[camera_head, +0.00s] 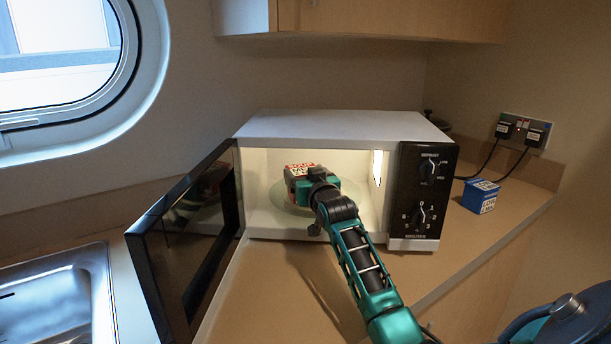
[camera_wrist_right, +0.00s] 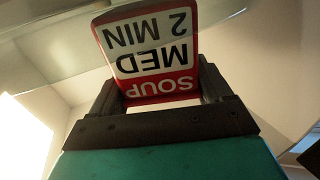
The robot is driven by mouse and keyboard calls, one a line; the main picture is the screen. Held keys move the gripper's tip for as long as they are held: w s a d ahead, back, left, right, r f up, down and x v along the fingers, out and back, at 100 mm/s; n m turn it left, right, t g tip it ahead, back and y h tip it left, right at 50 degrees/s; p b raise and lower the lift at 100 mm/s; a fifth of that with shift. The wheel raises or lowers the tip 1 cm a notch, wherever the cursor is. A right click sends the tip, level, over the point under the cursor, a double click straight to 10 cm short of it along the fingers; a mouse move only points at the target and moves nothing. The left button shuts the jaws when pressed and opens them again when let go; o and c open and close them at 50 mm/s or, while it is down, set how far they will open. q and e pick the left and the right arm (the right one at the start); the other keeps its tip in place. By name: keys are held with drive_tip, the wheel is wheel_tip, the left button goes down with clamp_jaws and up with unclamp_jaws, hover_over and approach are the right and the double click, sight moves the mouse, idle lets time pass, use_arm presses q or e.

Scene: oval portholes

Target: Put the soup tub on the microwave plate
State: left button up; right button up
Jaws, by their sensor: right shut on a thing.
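The white microwave (camera_head: 300,125) stands on the counter with its dark door (camera_head: 190,235) swung open to the left. The soup tub (camera_head: 299,171), red and white, is inside the lit cavity, above or on the round glass plate (camera_head: 275,192); I cannot tell whether it touches. My right gripper (camera_head: 312,180) reaches in through the opening and is shut on the tub. In the right wrist view the tub (camera_wrist_right: 150,50) sits between the two dark fingers (camera_wrist_right: 155,98), its label reading upside down "SOUP MED 2 MIN". My left gripper is not in view.
The microwave's control panel (camera_head: 422,190) with two dials is right of the opening. A blue box (camera_head: 480,196) stands on the counter by the plugged wall sockets (camera_head: 521,130). A metal sink (camera_head: 55,290) is at left. The counter before the microwave is clear.

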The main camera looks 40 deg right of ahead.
drive_tip(key=shift+r, duration=0.15)
drive_tip(key=o, duration=1.2)
drive_tip(key=shift+f, duration=0.2)
drive_tip(key=shift+r, duration=0.2)
drive_tip(key=v, duration=1.2)
drive_tip(key=shift+f, duration=0.1)
